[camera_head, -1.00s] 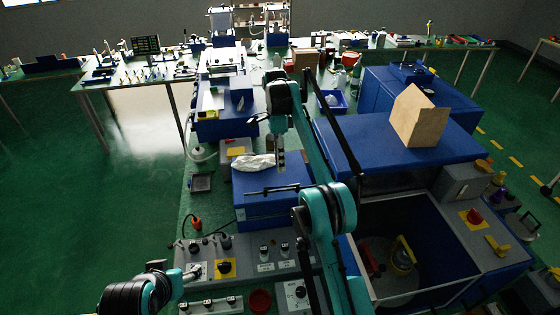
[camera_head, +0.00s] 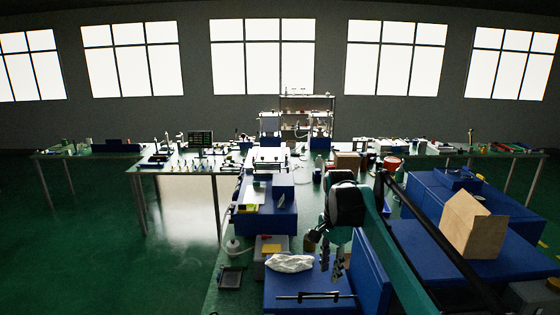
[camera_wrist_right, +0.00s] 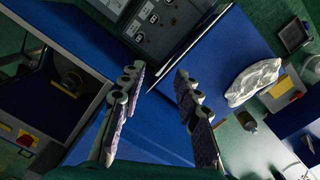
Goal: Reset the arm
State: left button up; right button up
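My right arm, teal and black, reaches in from the lower right in the head view. Its gripper (camera_head: 331,262) hangs fingers-down over the blue box at the bottom centre, right of a crumpled white bag (camera_head: 290,263). In the right wrist view the two fingers of the gripper (camera_wrist_right: 160,82) stand well apart, with only the blue surface and panel showing between them. It is open and empty. The white bag also shows in the right wrist view (camera_wrist_right: 253,82), to the right of the fingers and apart from them. My left gripper and arm are in neither current view.
A blue cabinet with a brown cardboard box (camera_head: 473,224) on it stands at the right. A grey control panel (camera_wrist_right: 150,27) shows in the wrist view. A small grey tray (camera_head: 231,277) lies left of the bag. Green floor (camera_head: 110,260) is clear at the left.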

jog(key=s+d+f+n+t+b, duration=0.2)
jog(key=s+f+n+t+b, duration=0.2)
jog(key=s+f, duration=0.6)
jog(key=s+d+f+n+t+b, duration=0.2)
jog(key=s+f+n+b, duration=0.3)
jog(key=s, duration=1.2)
notch_tip(320, 180, down, 5)
jog(key=n+t, duration=0.1)
jog(key=n, duration=0.2)
jog(key=shift+f+t, duration=0.2)
jog(key=shift+t, duration=0.2)
